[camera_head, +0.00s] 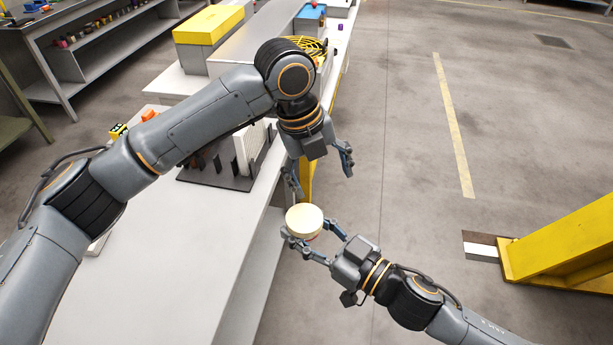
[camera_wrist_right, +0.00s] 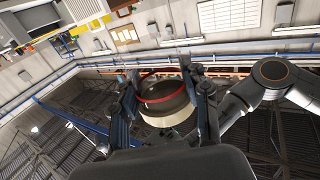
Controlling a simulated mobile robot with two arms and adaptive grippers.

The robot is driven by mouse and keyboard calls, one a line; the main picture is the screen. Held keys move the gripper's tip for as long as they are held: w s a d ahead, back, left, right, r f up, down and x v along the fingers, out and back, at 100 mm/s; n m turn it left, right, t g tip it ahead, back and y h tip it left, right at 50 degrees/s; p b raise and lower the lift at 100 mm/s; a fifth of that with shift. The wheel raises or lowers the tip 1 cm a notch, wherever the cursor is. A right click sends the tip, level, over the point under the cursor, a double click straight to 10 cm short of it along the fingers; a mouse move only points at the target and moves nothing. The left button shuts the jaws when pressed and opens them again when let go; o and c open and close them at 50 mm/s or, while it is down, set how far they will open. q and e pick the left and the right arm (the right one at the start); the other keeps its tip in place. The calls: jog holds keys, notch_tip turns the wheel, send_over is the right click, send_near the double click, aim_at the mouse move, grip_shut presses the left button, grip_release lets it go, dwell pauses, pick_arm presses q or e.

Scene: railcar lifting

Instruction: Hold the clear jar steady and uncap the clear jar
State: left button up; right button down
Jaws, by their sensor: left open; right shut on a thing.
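The right wrist view shows the jar (camera_wrist_right: 165,98) between the two fingers, with a red ring and the cream lid. My left gripper (camera_head: 320,179) is open and empty, pointing down just above and behind the lid, apart from it.
The white workbench (camera_head: 160,270) fills the left, its front part clear. A dark rack with white plates (camera_head: 245,150) stands on it. A yellow-topped box (camera_head: 208,25) and coiled yellow cable (camera_head: 310,47) are farther back. A yellow beam (camera_head: 565,240) stands right; floor between is free.

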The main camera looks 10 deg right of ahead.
aim_at(306, 218)
pick_arm(q)
jog(key=s+a+r+m+y, duration=0.1)
jog(key=s+r+m, duration=0.1)
jog(key=s+a+r+m+y, duration=0.1)
jog(key=s+a+r+m, duration=0.1)
jog(key=s+r+m, duration=0.1)
jog(key=shift+s+a+r+m+y, duration=0.1)
jog(key=shift+s+r+m+y, duration=0.2)
jog(key=shift+y, duration=0.1)
jog(key=shift+s+a, duration=0.15)
jog(key=shift+a, duration=0.05)
jog(key=shift+s+f, duration=0.1)
jog(key=shift+f, duration=0.15)
notch_tip(306, 218, down, 7)
jog(key=shift+f, duration=0.15)
